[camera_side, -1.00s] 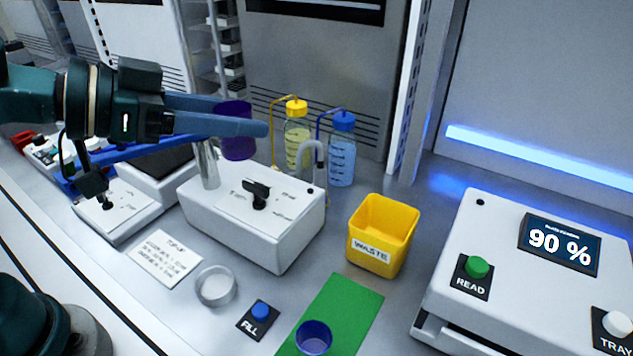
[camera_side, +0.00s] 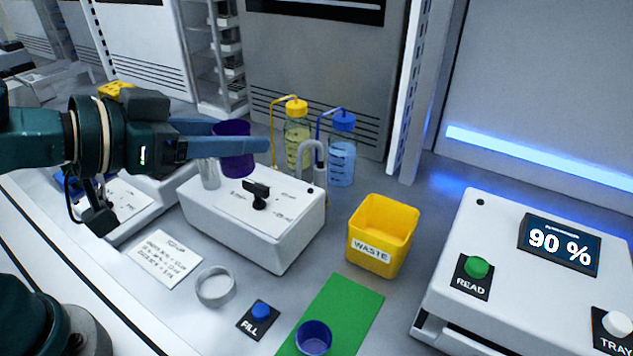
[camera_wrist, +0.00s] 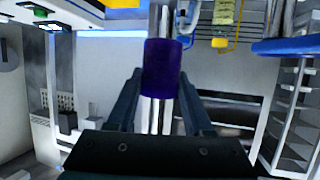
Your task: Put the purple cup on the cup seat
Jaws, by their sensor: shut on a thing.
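The purple cup (camera_side: 236,165) is between the fingers of my gripper (camera_side: 245,144), which is shut on it. It is held in the air around the back left of the white dispenser box (camera_side: 255,220), near a clear tube there. In the wrist view the purple cup (camera_wrist: 162,68) sits between the two fingertips. A white ring (camera_side: 215,287) that looks like the cup seat lies on the bench in front of the box, below and apart from the held cup. A second, blue-violet cup (camera_side: 314,338) stands on the green mat (camera_side: 345,305).
A yellow waste bin (camera_side: 380,240) stands right of the box. Yellow-capped (camera_side: 297,135) and blue-capped (camera_side: 341,150) bottles with tubing stand behind it. A label card (camera_side: 165,258) and blue FILL button (camera_side: 261,312) flank the ring. A reader (camera_side: 530,260) showing 90 % is at right.

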